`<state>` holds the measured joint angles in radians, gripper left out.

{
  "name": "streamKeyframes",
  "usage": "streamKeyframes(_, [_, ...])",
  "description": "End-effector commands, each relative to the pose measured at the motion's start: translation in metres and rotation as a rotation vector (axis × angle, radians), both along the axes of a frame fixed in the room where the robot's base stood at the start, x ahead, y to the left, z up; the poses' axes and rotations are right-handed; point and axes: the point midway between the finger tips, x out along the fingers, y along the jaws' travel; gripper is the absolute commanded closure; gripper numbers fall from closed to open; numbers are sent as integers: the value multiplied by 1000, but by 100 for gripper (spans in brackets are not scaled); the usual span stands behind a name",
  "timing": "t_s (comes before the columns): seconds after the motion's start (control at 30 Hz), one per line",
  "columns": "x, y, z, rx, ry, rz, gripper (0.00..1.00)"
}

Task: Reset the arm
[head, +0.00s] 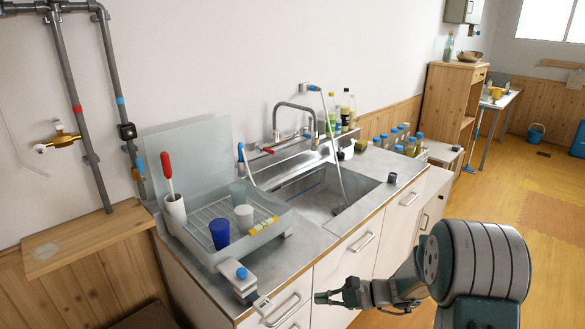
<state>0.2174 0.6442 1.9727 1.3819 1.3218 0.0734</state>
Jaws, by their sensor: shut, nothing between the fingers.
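My gripper (330,297) is in the head view at the lower middle, in front of the sink cabinet's drawer and door fronts. Its dark fingers are shut with nothing held, and they point to the left. My arm comes in from the lower right, and its big rounded joint fills that corner. The fingertips are close to a drawer handle (283,309) in the picture. I cannot tell whether they touch it.
The wooden floor (500,170) at the right is largely clear.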

Motion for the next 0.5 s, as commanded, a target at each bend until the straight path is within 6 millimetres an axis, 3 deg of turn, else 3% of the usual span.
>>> streamKeyframes(0.03, [-10, 4, 16, -48, -36, 45, 100])
streamKeyframes(0.2, [-49, 10, 53, -218, -144, 195, 100])
streamKeyframes(0.5, [-117, 3, 101, -539, -357, 423, 100])
